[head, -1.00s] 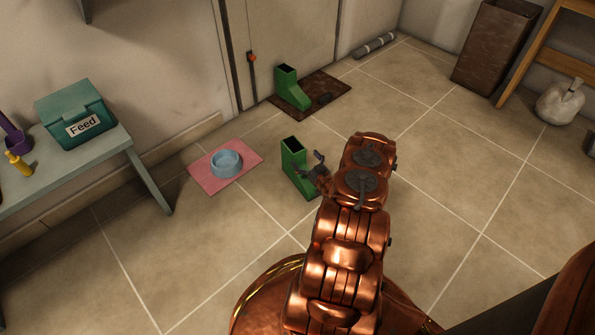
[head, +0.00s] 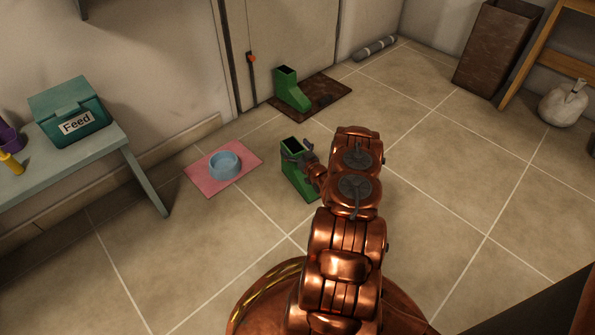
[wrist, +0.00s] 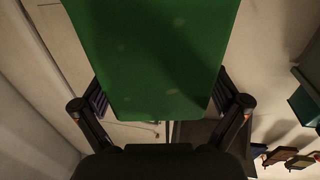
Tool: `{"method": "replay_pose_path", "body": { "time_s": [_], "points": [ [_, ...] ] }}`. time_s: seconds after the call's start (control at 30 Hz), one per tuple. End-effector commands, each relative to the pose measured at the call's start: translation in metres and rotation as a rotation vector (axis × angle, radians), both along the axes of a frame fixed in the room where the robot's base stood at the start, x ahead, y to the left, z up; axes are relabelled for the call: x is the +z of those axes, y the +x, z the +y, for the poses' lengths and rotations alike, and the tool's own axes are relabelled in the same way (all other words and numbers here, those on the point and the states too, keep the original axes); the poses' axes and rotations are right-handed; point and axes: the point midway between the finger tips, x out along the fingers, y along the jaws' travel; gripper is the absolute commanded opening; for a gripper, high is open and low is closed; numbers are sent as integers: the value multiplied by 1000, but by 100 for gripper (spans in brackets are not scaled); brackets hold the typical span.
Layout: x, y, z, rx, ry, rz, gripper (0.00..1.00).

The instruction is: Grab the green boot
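A green boot (head: 293,184) stands upright on the tiled floor in the middle of the head view, its dark opening facing up. My gripper (head: 298,154) is at the upper part of this boot, coming from the right. In the wrist view the boot (wrist: 155,60) fills the upper middle between the two spread fingers of my gripper (wrist: 160,98). The fingers lie close along its sides; firm contact does not show. A second green boot (head: 289,92) stands farther back on a dark mat.
The dark brown mat (head: 330,90) lies by the door. A blue bowl (head: 224,164) sits on a pink mat (head: 205,183) to the left. A bench (head: 100,160) holds a green Feed box (head: 70,111).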

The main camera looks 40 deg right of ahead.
Motion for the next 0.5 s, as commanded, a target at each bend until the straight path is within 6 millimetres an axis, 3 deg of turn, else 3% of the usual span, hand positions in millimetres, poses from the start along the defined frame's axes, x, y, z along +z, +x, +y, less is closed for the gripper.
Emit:
{"method": "replay_pose_path", "body": {
  "time_s": [0.07,0.5],
  "points": [
    [0,0,0,0,0,0,90],
    [0,0,0,1,0,0,44]
  ]
}}
